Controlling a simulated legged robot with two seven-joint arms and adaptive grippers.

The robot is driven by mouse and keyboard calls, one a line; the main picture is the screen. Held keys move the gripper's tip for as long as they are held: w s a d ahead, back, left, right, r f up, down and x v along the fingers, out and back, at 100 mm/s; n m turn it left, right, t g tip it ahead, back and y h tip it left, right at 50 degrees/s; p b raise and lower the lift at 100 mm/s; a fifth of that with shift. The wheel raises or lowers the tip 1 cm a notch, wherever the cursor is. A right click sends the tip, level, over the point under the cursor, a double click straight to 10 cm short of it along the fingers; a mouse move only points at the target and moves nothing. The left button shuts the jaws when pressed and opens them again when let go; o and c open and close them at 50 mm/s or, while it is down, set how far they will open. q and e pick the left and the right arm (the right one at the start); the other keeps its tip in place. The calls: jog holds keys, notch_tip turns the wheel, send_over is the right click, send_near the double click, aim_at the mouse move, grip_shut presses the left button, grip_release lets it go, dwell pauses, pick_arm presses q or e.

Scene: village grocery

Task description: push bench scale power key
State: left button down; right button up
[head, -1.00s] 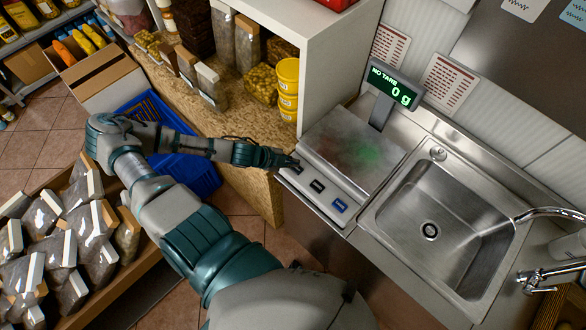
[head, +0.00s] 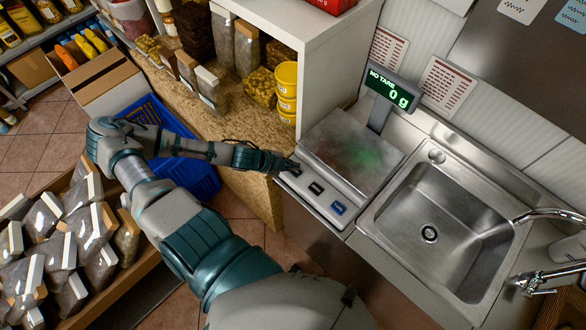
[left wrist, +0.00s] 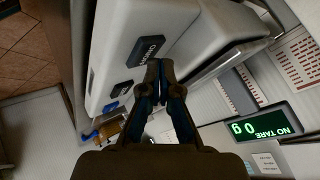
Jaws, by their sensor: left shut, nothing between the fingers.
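The bench scale (head: 352,150) stands left of the sink with its steel pan on top. Its display (head: 393,88) is lit and reads "NO TARE 0 g"; it also shows in the left wrist view (left wrist: 258,124). The front panel has a dark key (head: 316,188) and a blue key (head: 338,208). A third, dark labelled key (left wrist: 145,50) shows in the left wrist view, just beyond my fingertips; the gripper hides it in the head view. My left gripper (head: 294,165) is shut and empty at the panel's left end. I cannot tell whether it touches the key.
The steel sink (head: 440,215) and its tap (head: 550,214) are to the right. A white shelf unit (head: 330,65) rises behind the scale's left side. Yellow tubs (head: 286,88) and packets stand on the speckled counter (head: 235,128). A blue crate (head: 190,175) lies beyond my left arm.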

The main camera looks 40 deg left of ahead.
pick_arm(q)
jog(key=shift+d+r, duration=0.15)
jog(key=shift+d, duration=0.35)
jog(key=shift+a, duration=0.1)
jog(key=shift+a+f, duration=0.5)
jog(key=shift+a, duration=0.15)
jog(key=shift+a+f, duration=0.25)
jog(key=shift+a, duration=0.1)
jog(key=shift+d, duration=0.1)
jog(key=shift+d+r, duration=0.3)
jog(key=shift+d, duration=0.3)
jog(key=shift+d+r, duration=0.25)
jog(key=shift+r, duration=0.2)
jog(key=shift+a, duration=0.1)
pick_arm(e)
jog(key=shift+d+r, duration=0.15)
jog(key=shift+d, duration=1)
